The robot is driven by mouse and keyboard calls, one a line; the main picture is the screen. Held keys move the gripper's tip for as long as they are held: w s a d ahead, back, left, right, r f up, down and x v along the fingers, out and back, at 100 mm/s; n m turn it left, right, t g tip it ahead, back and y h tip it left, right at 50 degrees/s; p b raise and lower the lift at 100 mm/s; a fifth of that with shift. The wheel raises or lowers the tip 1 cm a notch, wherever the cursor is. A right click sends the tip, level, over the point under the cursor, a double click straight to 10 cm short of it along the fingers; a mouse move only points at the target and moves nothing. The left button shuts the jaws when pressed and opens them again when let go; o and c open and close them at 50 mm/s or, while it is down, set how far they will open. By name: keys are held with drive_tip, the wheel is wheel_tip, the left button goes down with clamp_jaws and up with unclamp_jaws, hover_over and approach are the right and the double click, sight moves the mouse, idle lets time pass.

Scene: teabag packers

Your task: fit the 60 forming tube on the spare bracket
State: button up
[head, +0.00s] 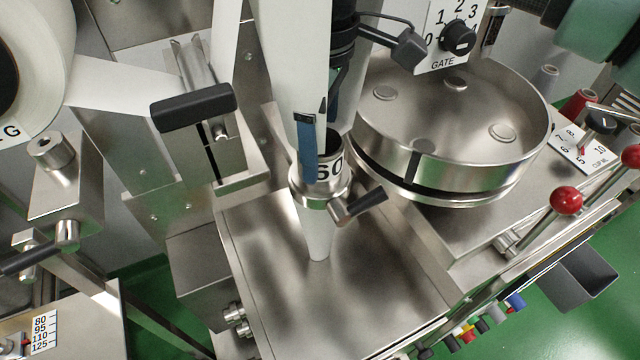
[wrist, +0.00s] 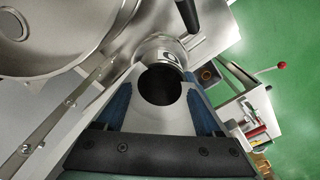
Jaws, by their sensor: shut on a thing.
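The 60 forming tube (head: 332,172) is a steel tube with a black 60 on its side, upright or nearly so. My gripper (head: 308,160) is shut on its upper part, with one blue finger pad against the near side. A steel ring with a black lever (head: 358,206) sits around the tube below the number. A pale tapered length (head: 319,240) shows beneath the ring, above the steel plate. In the wrist view the dark tube mouth (wrist: 160,84) lies between both blue pads. I cannot tell whether this ring is the spare bracket, or how deeply the tube sits.
A round steel dosing pan (head: 455,115) stands close on the right of the tube. A steel block with a black bar handle (head: 193,107) and a white paper web (head: 120,87) are on the left. Red-knobbed levers (head: 566,200) rise at the right. The steel plate (head: 350,290) below is bare.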

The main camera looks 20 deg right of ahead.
clamp_jaws()
drive_tip(key=shift+r, duration=0.1)
